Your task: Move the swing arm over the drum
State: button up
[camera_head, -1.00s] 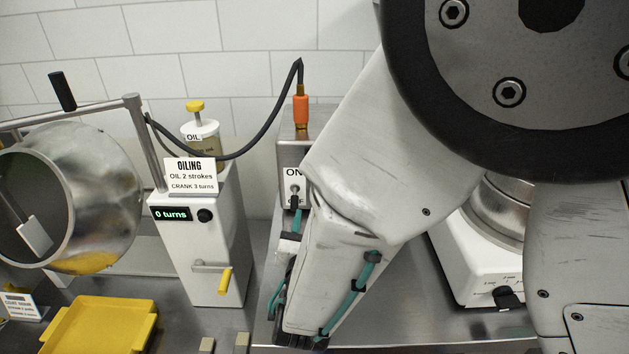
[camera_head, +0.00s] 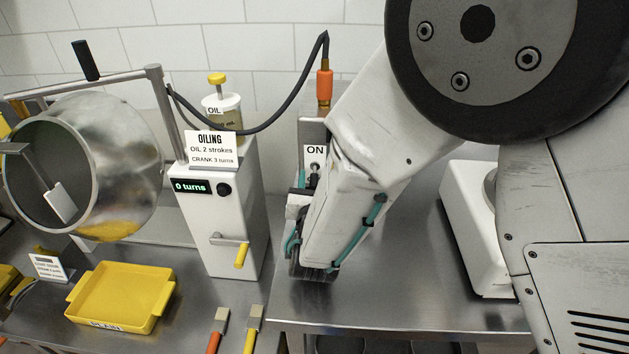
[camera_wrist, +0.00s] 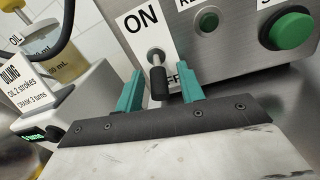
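The swing arm (camera_head: 122,77), a grey bar with an upright black handle (camera_head: 85,60), runs left from the top of a grey post. In the head view it crosses above the steel drum (camera_head: 122,165); I cannot tell their exact spacing in depth. The drum's mouth faces left, with a flat paddle inside and something yellow low in it. My gripper (camera_wrist: 161,84) is well right of the drum, at a grey box's front panel (camera_wrist: 228,65). Its teal fingers are apart, either side of a black-tipped toggle switch (camera_wrist: 158,80), with gaps showing. The toggle points down from the ON label.
A white crank unit (camera_head: 222,185) reading "0 turns" stands between drum and box, topped by an oil pump (camera_head: 222,105). A dark hose (camera_head: 285,115) arches to the box. A yellow tray (camera_head: 122,292) lies in front.

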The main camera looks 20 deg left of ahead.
aim_at(313, 172)
grip_shut()
jog(key=shift+r+g, duration=0.2)
jog(key=shift+g, duration=0.1)
jog(key=g, duration=0.1)
jog(key=r+g+h, duration=0.1)
jog(key=g, duration=0.2)
jog(key=shift+s+r, duration=0.15)
jog(key=shift+r, duration=0.2)
jog(key=shift+r+m+g+h, duration=0.1)
jog(key=shift+r+g+h, duration=0.15)
jog(key=shift+g, duration=0.5)
jog(key=shift+r+m+g+h, duration=0.1)
jog(key=shift+r+g+h, duration=0.15)
jog(key=shift+g, duration=0.55)
jog(key=shift+r+m+g+h, duration=0.15)
jog(key=shift+g+h, duration=0.15)
jog(key=shift+g, duration=0.45)
jog(key=shift+r+g, duration=0.1)
jog(key=shift+g, duration=0.3)
grip_release()
jog(key=shift+w, duration=0.2)
